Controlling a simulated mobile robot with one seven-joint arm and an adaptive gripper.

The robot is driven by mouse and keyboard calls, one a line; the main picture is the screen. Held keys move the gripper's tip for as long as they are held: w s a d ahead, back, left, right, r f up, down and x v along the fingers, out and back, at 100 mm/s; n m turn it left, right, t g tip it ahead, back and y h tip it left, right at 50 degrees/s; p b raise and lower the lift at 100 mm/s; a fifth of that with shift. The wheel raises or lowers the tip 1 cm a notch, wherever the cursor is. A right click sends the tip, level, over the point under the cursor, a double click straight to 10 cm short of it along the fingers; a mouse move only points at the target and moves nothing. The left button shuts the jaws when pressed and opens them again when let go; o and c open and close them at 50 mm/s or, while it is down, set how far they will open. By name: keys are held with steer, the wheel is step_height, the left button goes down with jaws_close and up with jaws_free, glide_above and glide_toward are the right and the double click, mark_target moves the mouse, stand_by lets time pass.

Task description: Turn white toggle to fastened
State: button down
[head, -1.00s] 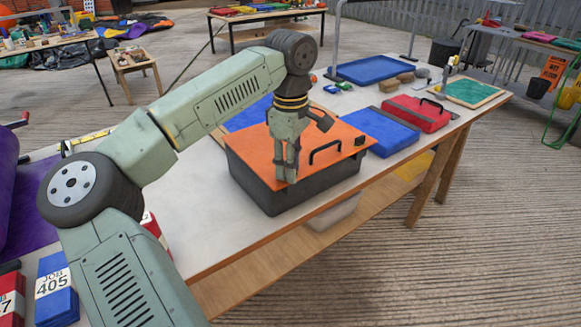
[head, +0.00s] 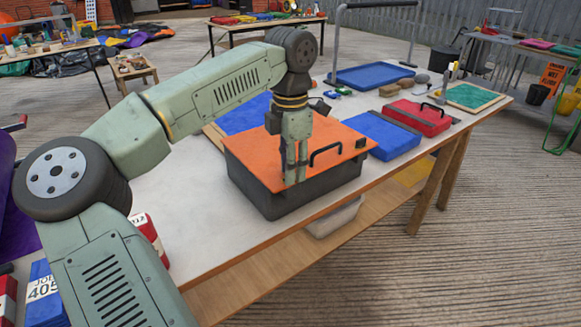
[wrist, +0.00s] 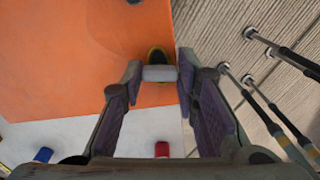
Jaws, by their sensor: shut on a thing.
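The dark grey box (head: 250,190) with an orange lid (head: 262,152) stands on the white table. My gripper (head: 295,182) points down at the lid's near edge. In the wrist view my gripper (wrist: 160,76) is shut on the small white toggle (wrist: 160,73), with a fingertip at each end of it. A dark and yellow round piece (wrist: 157,54) shows just beyond the toggle at the orange lid's edge (wrist: 90,50). In the head view the fingers hide the toggle. I cannot tell from these views whether the toggle is fastened.
A black handle (head: 326,153) stands up from the lid to the right of my gripper. A blue case (head: 385,135) and a red case (head: 418,116) lie to the right on the table (head: 190,235). Bare table lies to the left of the box.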

steer(key=shift+n, duration=0.9)
steer(key=c, duration=1.2)
jaws_free()
steer(key=shift+c, duration=0.2)
step_height(320, 180, up, 12)
